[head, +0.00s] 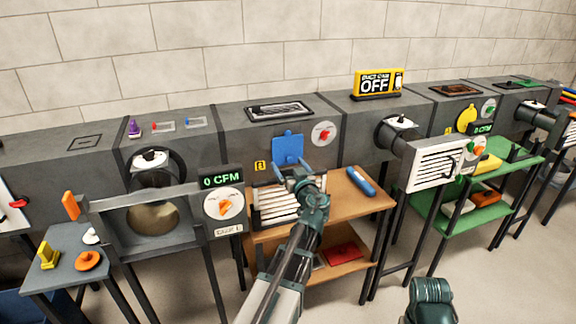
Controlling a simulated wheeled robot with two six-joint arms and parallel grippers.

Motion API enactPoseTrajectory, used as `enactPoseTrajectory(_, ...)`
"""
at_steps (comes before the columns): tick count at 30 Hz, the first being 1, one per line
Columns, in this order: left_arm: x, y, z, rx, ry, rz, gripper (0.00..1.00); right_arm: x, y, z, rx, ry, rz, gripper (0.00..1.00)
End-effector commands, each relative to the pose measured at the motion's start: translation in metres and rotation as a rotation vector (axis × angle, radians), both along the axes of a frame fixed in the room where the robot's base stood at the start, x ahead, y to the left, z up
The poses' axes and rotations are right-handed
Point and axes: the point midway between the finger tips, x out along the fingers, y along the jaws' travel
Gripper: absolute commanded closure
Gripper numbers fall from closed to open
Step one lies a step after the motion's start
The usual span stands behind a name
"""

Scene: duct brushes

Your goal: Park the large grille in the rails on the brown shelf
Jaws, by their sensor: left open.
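The large grille (272,208), white with horizontal slats, stands upright at the left part of the brown shelf (345,203). My left gripper (291,174) is open at the grille's upper right, in front of the blue plate on the duct. My left forearm and wrist cover the grille's right side. I cannot tell whether the jaws touch it. The rails are hidden or too small to make out, so the seating of the grille is unclear. Part of my right arm shows at the bottom right; its gripper is out of view.
A blue cylinder (361,182) lies on the brown shelf's right side, and a red item (343,254) lies on its lower board. An open duct frame (152,216) is at left. Another white slatted grille (435,166) stands at right, before the green shelf (459,222).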

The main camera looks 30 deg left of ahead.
Motion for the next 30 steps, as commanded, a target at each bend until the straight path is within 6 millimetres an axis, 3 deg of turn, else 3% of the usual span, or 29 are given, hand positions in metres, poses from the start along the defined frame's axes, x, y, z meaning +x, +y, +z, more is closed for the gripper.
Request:
enactPoseTrajectory(15,-0.070,-0.079,0.000,0.000,0.000,-0.004,0.00,0.000,0.000,0.000,0.000,0.000,0.000,0.50)
enactPoseTrajectory(21,-0.082,-0.096,0.000,0.000,0.000,-0.002,0.00,0.000,0.000,0.000,0.000,0.000,0.000,0.50)
enactPoseTrajectory(30,-0.085,-0.100,0.000,0.000,0.000,-0.001,0.00,0.000,0.000,0.000,0.000,0.000,0.000,0.50)
